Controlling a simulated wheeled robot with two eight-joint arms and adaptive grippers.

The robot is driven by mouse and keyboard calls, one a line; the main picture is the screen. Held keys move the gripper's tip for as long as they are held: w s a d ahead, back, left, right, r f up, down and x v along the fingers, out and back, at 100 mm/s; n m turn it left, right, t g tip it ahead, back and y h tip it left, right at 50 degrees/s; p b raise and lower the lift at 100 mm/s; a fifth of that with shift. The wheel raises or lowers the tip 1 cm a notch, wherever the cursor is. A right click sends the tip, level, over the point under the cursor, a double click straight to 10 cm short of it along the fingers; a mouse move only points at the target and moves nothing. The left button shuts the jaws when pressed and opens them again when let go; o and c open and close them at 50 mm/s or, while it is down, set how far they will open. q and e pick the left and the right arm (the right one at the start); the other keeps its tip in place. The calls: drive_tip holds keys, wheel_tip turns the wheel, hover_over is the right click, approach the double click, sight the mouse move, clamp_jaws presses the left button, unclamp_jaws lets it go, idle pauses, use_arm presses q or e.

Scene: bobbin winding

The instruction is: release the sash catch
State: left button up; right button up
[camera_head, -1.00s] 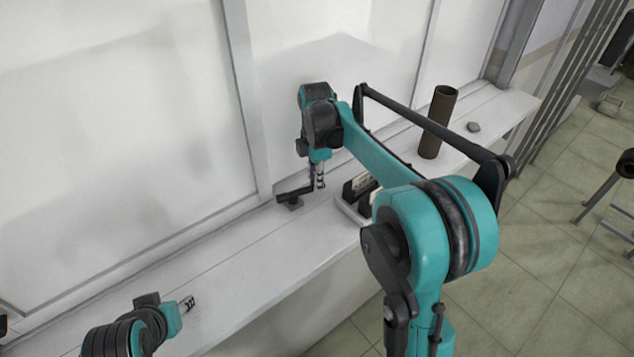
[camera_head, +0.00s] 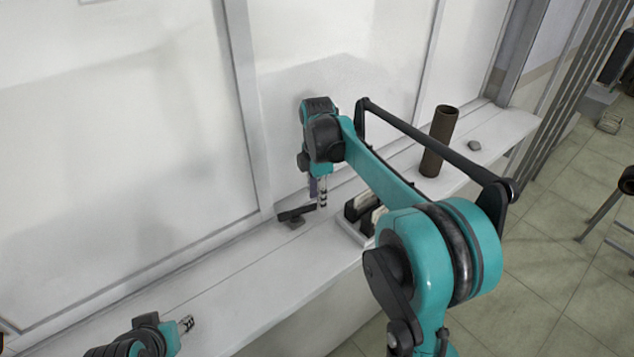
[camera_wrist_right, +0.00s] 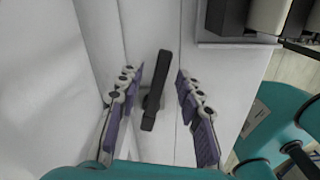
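The sash catch is a dark lever (camera_head: 297,212) on a small base on the white sill, at the foot of the window frame's upright. In the right wrist view the catch (camera_wrist_right: 156,90) runs lengthwise between the two finger rows, with a gap on either side. My right gripper (camera_head: 320,196) is at the catch's right end in the head view; in the wrist view the gripper (camera_wrist_right: 159,73) is open and holds nothing. My left gripper (camera_head: 187,323) is low at the left, over the sill, away from the catch; its finger opening is unclear.
A tray (camera_head: 349,227) with dark and pale blocks stands just right of the catch. The window panes rise behind. The sill left of the catch is clear.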

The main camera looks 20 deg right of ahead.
wheel_tip(320, 180, up, 11)
idle(0.3)
drive_tip(key=shift+a+f, duration=0.1)
drive_tip(key=shift+f, duration=0.05)
